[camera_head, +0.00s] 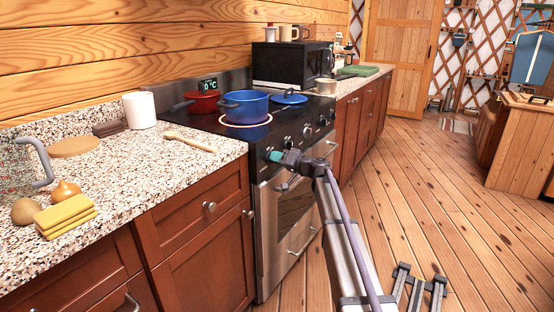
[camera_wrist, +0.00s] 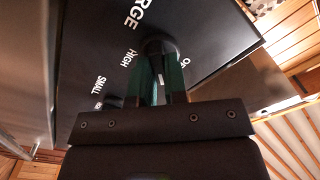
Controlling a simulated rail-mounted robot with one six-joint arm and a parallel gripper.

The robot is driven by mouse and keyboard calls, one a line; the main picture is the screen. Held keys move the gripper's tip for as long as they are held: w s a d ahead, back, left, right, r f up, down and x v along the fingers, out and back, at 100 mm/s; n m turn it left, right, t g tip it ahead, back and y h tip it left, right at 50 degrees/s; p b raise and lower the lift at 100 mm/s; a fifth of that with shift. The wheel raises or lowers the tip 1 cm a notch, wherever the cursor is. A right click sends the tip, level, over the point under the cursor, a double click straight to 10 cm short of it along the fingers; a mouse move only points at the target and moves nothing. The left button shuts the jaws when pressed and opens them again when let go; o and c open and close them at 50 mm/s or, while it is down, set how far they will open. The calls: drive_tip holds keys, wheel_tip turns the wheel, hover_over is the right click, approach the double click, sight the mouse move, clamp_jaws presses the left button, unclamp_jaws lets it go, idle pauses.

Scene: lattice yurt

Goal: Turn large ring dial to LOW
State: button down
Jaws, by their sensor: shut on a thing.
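The large ring dial (camera_wrist: 158,46) is a dark round knob on the black stove panel, between my fingertips in the wrist view. Printed letters "RGE" and "HIGH" stand above and left of it, "SMALL" lies lower left, and "OF" shows to its right. No LOW mark is readable. A small pale mark shows between the fingers; I cannot tell whether it is the dial's pointer. My gripper (camera_wrist: 158,64), with teal fingers, is shut on the dial. In the head view my gripper (camera_head: 276,157) is at the stove front's near end, hiding the dial.
A blue pot (camera_head: 245,105) stands on a glowing red ring. A wooden spoon (camera_head: 189,143) lies on the left counter. The oven handle (camera_head: 300,170) runs below the panel. The floor on the right is mostly open.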

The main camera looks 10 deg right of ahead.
idle(0.4)
drive_tip(key=c, duration=1.1)
unclamp_jaws()
drive_tip(key=shift+c, duration=0.2)
drive_tip(key=shift+d, duration=0.1)
drive_tip(key=v, duration=1)
drive_tip(key=shift+s+d, duration=0.2)
drive_tip(key=shift+s, duration=0.1)
drive_tip(key=shift+m, duration=0.3)
